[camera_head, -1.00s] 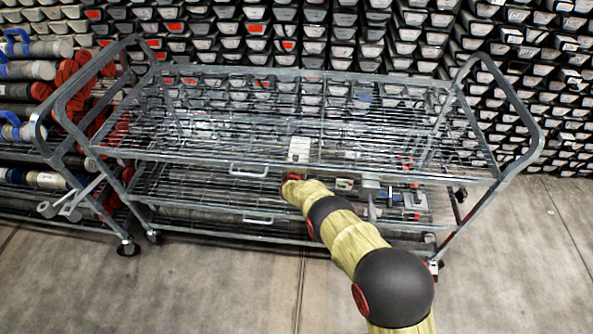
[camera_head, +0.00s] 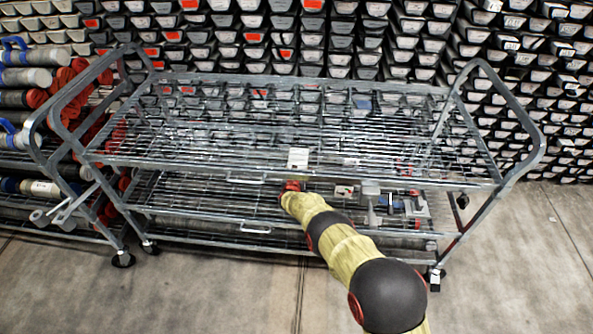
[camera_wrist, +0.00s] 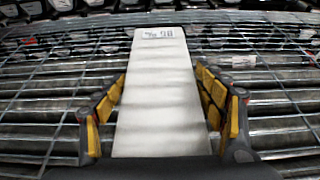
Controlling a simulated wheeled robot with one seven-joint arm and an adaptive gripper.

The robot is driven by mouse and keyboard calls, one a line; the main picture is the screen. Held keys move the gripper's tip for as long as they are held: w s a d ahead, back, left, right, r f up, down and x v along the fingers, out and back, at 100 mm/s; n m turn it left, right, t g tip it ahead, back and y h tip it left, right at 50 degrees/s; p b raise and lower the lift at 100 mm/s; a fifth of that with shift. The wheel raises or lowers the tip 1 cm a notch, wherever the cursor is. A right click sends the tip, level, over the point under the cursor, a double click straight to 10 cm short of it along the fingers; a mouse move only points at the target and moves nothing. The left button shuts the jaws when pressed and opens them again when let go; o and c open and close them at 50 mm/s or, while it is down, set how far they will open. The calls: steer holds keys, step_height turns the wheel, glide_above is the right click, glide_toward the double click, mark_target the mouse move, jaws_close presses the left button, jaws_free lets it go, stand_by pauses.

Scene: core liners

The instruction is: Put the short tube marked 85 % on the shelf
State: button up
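In the wrist view a long, flat-looking white piece (camera_wrist: 158,95) lies between the two yellow-padded fingers of my gripper (camera_wrist: 160,103). A small upside-down mark at its far end looks like a percent sign and two digits, not clear enough to read surely. The fingers lie along both its sides and appear shut on it. In the head view a small white patch (camera_head: 298,158) shows just beyond my wrist, at the trolley's front rail. My gripper's fingers cannot be made out in that view. The trolley's wire upper shelf (camera_head: 230,135) spans the middle; a lower shelf (camera_head: 190,208) lies beneath.
Clamps or tool-like items (camera_head: 395,205) lie on the lower level at the right. A rack of tubes with red and blue ends (camera_head: 30,75) stands left. Stacked core trays (camera_head: 330,35) fill the back. The upper shelf looks largely clear. Floor is open in front.

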steer(key=o, duration=0.4)
steer(key=shift+r, duration=0.2)
steer(key=p+v, duration=0.5)
steer(key=v, duration=0.6)
steer(key=shift+s+r, duration=0.1)
steer(key=shift+s, duration=0.45)
